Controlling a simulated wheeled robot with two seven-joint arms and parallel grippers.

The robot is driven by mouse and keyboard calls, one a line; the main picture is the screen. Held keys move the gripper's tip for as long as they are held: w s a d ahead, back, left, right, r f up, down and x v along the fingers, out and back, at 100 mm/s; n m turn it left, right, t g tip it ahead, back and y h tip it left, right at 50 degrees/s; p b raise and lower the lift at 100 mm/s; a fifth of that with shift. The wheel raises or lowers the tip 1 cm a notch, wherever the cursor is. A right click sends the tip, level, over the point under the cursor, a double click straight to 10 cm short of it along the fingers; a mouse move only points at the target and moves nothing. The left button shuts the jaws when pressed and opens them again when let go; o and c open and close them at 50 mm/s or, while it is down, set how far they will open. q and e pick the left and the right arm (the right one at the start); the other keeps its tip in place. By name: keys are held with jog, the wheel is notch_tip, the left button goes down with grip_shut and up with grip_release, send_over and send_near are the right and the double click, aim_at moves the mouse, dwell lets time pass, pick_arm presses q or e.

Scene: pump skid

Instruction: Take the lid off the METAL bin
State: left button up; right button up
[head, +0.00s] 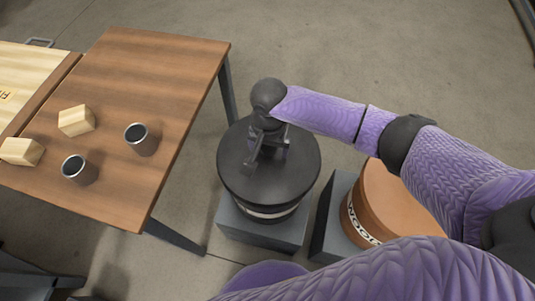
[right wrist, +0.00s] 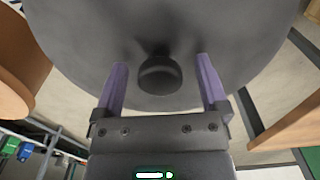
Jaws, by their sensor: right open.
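The dark round lid (head: 232,178) sits on a dark bin whose pale label band (head: 272,214) is mostly hidden under the lid's edge; I cannot read it. This dark bin looks like the METAL bin. In the right wrist view, the lid (right wrist: 90,40) fills the top and has a round dark knob (right wrist: 160,76) at its middle. My right gripper (head: 268,158) is over the lid, open. In the right wrist view, the fingers of my right gripper (right wrist: 164,85) stand apart on either side of the knob, not closed on it. My left gripper is not in view.
A brown bin (head: 385,195) with a partly covered label reading like WOOD stands close on the right. Both bins rest on grey plinths (head: 262,232). At left, a wooden table (head: 165,65) holds two dark cups (head: 140,139) and two wooden blocks (head: 76,120). The floor behind is clear.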

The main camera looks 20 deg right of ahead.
jog(key=shift+r, duration=0.2)
grip_shut()
